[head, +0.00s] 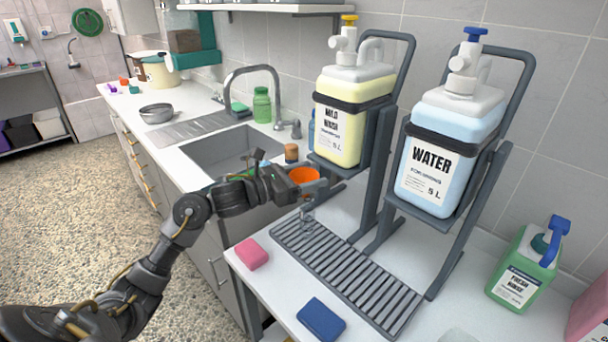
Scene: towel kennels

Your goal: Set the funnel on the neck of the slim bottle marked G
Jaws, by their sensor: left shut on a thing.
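My left gripper (312,188) is shut on an orange funnel (304,174), seen as a round orange rim at the near right corner of the sink. The gripper's dark jaws hide the funnel's lower part. Just below the gripper, a small clear object (306,222) shows at the far left end of the slatted drip tray; I cannot tell whether it is a bottle. I can make out no letter G on any bottle. My right gripper is not in view.
Jugs marked mild wash (340,131) and water (436,172) stand tilted on racks behind the drip tray (350,275). A pink sponge (252,254) and blue sponge (321,319) lie in front. A green fresh rinse jug (519,270) stands right. The sink (215,150) lies left.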

